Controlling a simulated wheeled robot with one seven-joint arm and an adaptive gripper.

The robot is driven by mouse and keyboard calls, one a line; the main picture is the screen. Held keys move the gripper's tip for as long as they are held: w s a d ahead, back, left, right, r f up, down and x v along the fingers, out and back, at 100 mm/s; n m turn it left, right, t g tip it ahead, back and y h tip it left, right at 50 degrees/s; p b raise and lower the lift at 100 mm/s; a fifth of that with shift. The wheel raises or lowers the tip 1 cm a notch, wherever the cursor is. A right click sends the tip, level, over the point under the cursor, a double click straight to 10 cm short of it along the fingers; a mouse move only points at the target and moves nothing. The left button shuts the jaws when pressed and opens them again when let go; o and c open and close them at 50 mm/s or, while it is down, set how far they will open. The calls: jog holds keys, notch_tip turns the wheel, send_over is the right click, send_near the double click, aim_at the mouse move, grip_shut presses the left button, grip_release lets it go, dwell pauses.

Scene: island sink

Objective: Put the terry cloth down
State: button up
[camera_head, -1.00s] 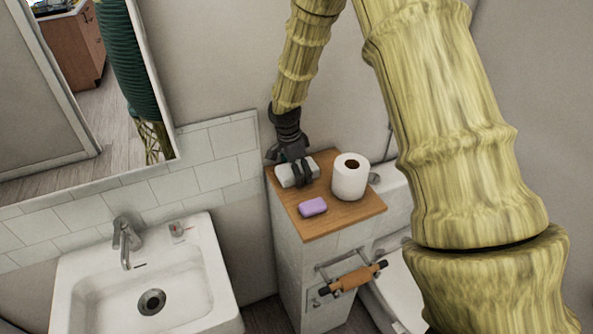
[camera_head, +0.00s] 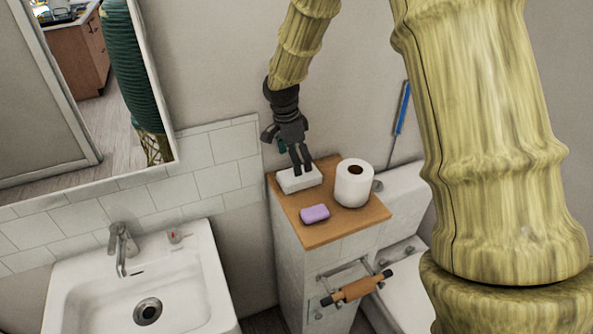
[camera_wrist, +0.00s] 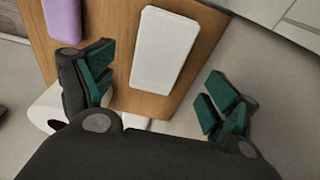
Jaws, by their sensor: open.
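The terry cloth is a white folded block (camera_head: 299,179) lying flat on the wooden top (camera_head: 322,231) of a tiled half-wall, at its back left corner. In the wrist view it is a white rectangle (camera_wrist: 164,48) on the wood. My gripper (camera_head: 301,167) is just above the cloth in the head view, its fingers pointing down. In the wrist view my gripper (camera_wrist: 160,90) has its green-padded fingers wide apart, with nothing between them, and the cloth lies beyond the fingertips.
A purple block (camera_head: 315,213) lies at the front of the wooden top; a toilet roll (camera_head: 354,188) stands at its right. A roll holder (camera_head: 358,287) juts out below. A sink (camera_head: 190,270) is at left, a toilet (camera_head: 400,245) at right.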

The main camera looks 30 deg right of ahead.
aim_at(293, 175)
jog(key=shift+a+r+b, duration=0.15)
jog(key=shift+r+b, duration=0.05)
jog(key=shift+r, duration=0.75)
jog(key=shift+a+r+b, duration=0.15)
jog(key=shift+r, duration=0.8)
